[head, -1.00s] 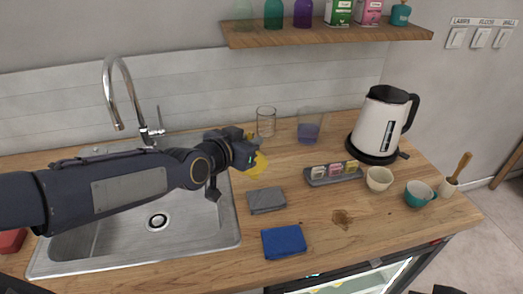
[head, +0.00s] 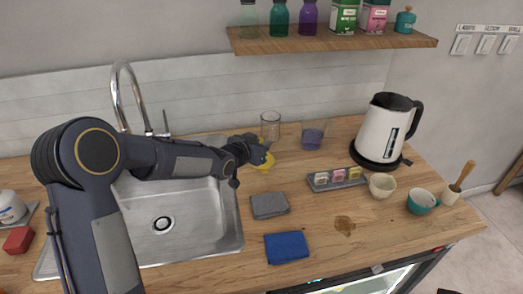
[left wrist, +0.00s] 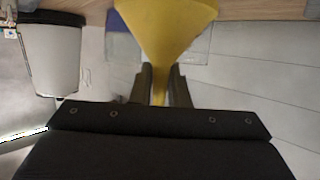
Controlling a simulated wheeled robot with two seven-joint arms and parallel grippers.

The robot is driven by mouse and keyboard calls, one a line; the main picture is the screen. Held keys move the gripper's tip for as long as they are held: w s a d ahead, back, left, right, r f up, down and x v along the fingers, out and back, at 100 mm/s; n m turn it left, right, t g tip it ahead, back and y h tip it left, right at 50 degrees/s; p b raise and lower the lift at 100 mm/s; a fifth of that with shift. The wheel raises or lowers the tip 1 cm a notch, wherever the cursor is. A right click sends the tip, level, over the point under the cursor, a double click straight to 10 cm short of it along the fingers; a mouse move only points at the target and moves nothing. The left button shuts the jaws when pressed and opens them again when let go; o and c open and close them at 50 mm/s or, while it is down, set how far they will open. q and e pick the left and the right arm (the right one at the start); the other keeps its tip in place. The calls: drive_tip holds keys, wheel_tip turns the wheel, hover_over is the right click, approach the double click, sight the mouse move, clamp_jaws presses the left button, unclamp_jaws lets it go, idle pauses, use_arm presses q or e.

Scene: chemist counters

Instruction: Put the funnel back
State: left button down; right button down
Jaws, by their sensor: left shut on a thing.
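The yellow funnel (head: 264,162) is at the end of my left arm, over the counter right of the sink. It is partly hidden behind my left gripper (head: 256,152) in the head view. In the left wrist view, the funnel (left wrist: 165,30) has its wide cone away from the gripper and its narrow stem between the two fingers. My left gripper (left wrist: 160,88) is shut on that stem. A clear glass beaker (head: 270,126) stands just behind the funnel in the head view. My right gripper is not in view.
A glass with purple liquid (head: 312,137) stands right of the beaker. The kettle (head: 385,130), a small tray (head: 338,180), a cream bowl (head: 382,185) and a teal cup (head: 421,201) are further right. The sink (head: 200,245) is left.

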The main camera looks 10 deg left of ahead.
use_arm(q)
drive_tip(key=shift+f, duration=1.55)
drive_tip(key=shift+f, duration=0.1)
drive_tip(key=shift+f, duration=0.1)
drive_tip(key=c, duration=1.4)
unclamp_jaws()
